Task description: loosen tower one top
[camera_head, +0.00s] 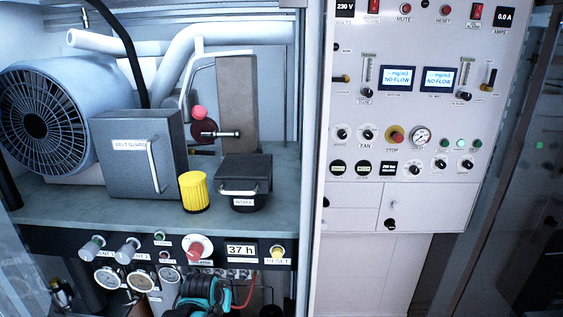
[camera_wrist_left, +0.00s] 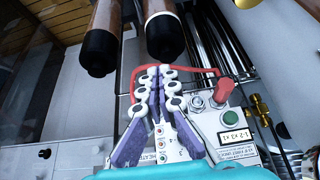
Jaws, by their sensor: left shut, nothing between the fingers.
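In the left wrist view, two brown cylinders with black ends, a left one (camera_wrist_left: 98,50) and a right one (camera_wrist_left: 164,36), come in from the top. They look like towers, but no label shows which is tower one. My left gripper (camera_wrist_left: 152,72) has its purple fingers closed together with nothing between them. Its tips are below the black ends in the picture, apart from them as far as I can tell. In the head view, a teal and black part low in the middle may be my left arm; the cylinders cannot be made out there. My right gripper is in neither view.
In the left wrist view, a red tube (camera_wrist_left: 190,70) loops behind the fingers, beside a grey panel with a red knob (camera_wrist_left: 223,89) and a green button (camera_wrist_left: 197,102). The head view shows a bench with a belt guard (camera_head: 140,150), a yellow cap (camera_head: 194,191) and a control panel (camera_head: 400,60).

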